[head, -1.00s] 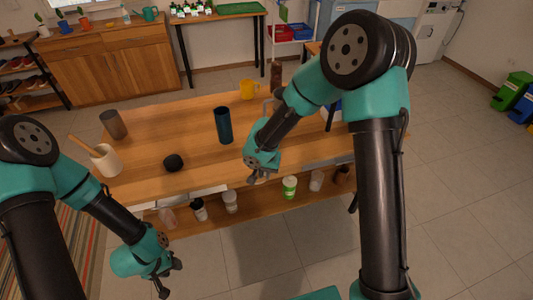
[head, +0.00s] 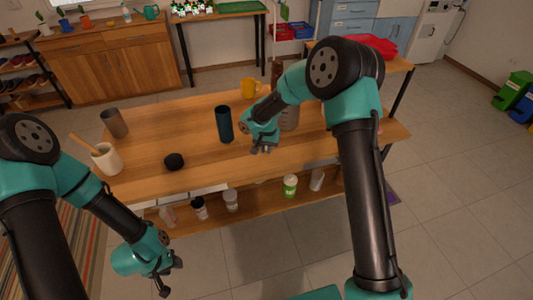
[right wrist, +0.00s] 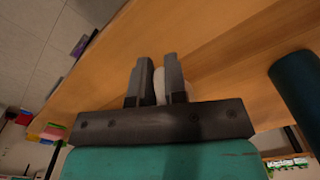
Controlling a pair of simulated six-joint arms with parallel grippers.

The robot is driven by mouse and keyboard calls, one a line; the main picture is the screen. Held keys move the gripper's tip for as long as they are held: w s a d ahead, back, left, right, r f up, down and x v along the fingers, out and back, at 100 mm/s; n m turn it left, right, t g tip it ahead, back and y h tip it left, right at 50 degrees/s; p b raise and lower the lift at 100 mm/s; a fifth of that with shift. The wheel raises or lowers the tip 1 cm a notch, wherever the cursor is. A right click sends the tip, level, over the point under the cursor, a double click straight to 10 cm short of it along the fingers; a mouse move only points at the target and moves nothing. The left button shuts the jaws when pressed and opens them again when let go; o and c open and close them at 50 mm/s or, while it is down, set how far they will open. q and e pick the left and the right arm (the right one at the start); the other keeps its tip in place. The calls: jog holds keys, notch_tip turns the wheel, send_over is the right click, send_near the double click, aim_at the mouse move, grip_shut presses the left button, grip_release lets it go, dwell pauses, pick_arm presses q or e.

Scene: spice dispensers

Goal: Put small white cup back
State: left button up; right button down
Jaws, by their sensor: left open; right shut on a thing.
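My right gripper (head: 263,149) is over the wooden table top, near its front edge. In the right wrist view, its two fingers (right wrist: 158,82) are shut on a small white rounded thing (right wrist: 159,88), likely the small white cup. Only a strip of it shows between the fingers; in the head view I cannot make it out. My left gripper (head: 168,280) is open and empty, low in front of the table.
A dark blue cylinder (head: 224,125) stands left of my right gripper. A black round thing (head: 174,161), a cream pot (head: 106,160) and a yellow mug (head: 248,88) are on the table (head: 145,182). Several containers, including a green-and-white one (head: 290,185), stand on the lower shelf.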

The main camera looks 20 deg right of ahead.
aim_at(267, 158)
jog(key=shift+w, duration=0.1)
jog(key=shift+w+d, duration=0.1)
jog(key=shift+w, duration=0.2)
jog(key=shift+s+f, duration=0.1)
jog(key=shift+f, duration=1.7)
jog(key=shift+f, duration=0.1)
jog(key=c, duration=1.2)
grip_release()
jog(key=shift+o, duration=0.2)
notch_tip(267, 158, up, 12)
jog(key=shift+r, duration=0.15)
